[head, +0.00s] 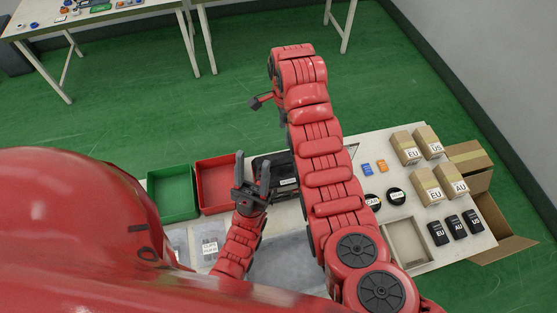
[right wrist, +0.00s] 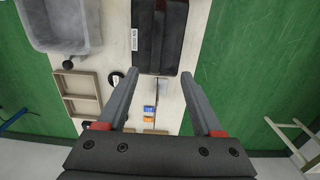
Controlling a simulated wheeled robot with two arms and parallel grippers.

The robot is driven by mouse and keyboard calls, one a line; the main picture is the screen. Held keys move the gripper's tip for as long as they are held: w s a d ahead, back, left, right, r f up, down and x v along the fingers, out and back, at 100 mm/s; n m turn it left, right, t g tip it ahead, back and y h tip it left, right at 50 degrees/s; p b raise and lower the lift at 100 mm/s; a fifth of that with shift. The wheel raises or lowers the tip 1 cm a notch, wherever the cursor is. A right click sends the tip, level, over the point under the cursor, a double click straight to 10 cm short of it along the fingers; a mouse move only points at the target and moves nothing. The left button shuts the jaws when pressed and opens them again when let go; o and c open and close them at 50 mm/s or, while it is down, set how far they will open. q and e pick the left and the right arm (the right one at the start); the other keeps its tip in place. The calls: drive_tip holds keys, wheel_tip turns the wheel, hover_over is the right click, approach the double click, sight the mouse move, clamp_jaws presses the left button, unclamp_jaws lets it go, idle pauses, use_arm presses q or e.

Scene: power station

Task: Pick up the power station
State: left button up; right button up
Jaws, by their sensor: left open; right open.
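The power station appears to be the black case (head: 268,168) on the table, partly hidden by my left gripper and my right arm in the head view. The right wrist view shows it as a dark box (right wrist: 172,45) with a white label, at the top of the picture beyond the fingertips. My left gripper (head: 252,172) is open, fingers up, in front of the case in the picture. My right gripper (head: 262,102) is above the table's far side, mostly hidden by its arm in the head view. In the right wrist view it (right wrist: 161,75) is open with nothing between its fingers.
A green tray (head: 172,215) and a red tray (head: 218,208) stand left of the case. Labelled cartons (head: 406,147), black boxes (head: 457,228) and a wooden tray (head: 384,238) are at the right. An open cardboard box (head: 500,240) is beside the table's right end.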

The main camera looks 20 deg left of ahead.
drive_tip(key=b, duration=0.6)
hover_over(284, 161)
wheel_tip(284, 161, down, 5)
drive_tip(key=f+b, duration=0.1)
drive_tip(key=f, duration=0.1)
drive_tip(key=f+b, duration=0.3)
drive_tip(key=f, duration=0.1)
drive_tip(key=shift+w, duration=0.25)
drive_tip(key=shift+s+d+f+b, duration=0.1)
drive_tip(key=shift+f+b, duration=0.15)
drive_tip(key=shift+b, duration=0.25)
drive_tip(key=shift+f+p, duration=0.1)
drive_tip(key=shift+p, duration=0.25)
wheel_tip(284, 161, down, 3)
drive_tip(key=p, duration=0.2)
drive_tip(key=shift+s+f+p, duration=0.15)
drive_tip(key=shift+p, duration=0.25)
drive_tip(key=shift+f, duration=0.9)
clamp_jaws()
drive_tip(key=shift+r, duration=0.1)
